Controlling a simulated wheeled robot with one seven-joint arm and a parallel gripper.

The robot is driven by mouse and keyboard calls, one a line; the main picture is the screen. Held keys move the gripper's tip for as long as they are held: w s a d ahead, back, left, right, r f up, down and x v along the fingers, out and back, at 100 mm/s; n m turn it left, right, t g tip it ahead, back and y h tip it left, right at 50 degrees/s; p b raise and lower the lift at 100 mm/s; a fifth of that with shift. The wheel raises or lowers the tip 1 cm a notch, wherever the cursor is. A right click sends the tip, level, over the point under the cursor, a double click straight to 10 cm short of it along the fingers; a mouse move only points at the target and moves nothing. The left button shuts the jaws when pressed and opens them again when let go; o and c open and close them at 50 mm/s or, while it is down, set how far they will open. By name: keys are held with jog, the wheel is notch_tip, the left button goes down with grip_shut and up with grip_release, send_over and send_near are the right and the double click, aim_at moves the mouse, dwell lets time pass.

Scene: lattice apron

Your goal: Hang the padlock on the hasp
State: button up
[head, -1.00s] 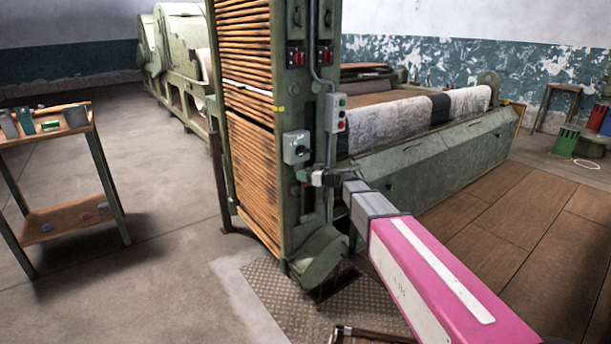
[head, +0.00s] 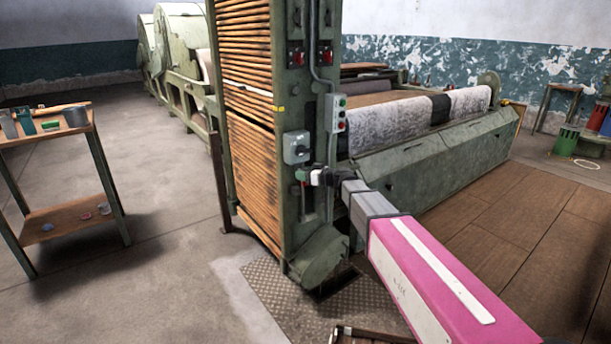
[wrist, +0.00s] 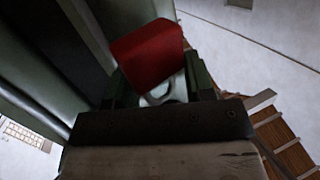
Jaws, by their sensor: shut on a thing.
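The padlock shows in the wrist view as a red body (wrist: 147,52) with a pale, shiny shackle (wrist: 163,92) at its lower end. My gripper (wrist: 160,90) is shut on the padlock at the shackle end, and the red body sticks out past the fingers, tilted. In the head view my gripper (head: 318,177) is against the green machine column, just below the grey switch box (head: 296,147). The padlock is too small to make out there. I cannot make out the hasp clearly in either view, nor whether the shackle touches anything.
The green column (head: 311,100) carries a button box (head: 336,113), conduit and red switches close to my gripper. Wooden slats (head: 250,130) cover its left side. A small table (head: 60,222) with cups stands at the left. Open floor lies between.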

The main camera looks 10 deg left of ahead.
aim_at(298, 167)
jog(key=shift+w+a, duration=0.8)
jog(key=shift+a, duration=0.1)
jog(key=shift+w+a, duration=0.1)
jog(key=shift+w, duration=0.05)
jog(key=shift+w+a+r, duration=0.1)
jog(key=shift+w+a, duration=0.1)
jog(key=shift+w, duration=0.05)
jog(key=shift+w+a+r, duration=0.2)
jog(key=shift+w+a, duration=0.3)
jog(key=shift+a, duration=0.15)
dwell(0.7)
jog(key=shift+s+d, duration=0.1)
jog(key=s+d, duration=0.6)
jog(key=d, duration=0.1)
jog(key=shift+s+d+f, duration=0.15)
jog(key=shift+s+f, duration=0.1)
jog(key=shift+f, duration=0.1)
dwell(1.3)
dwell(0.4)
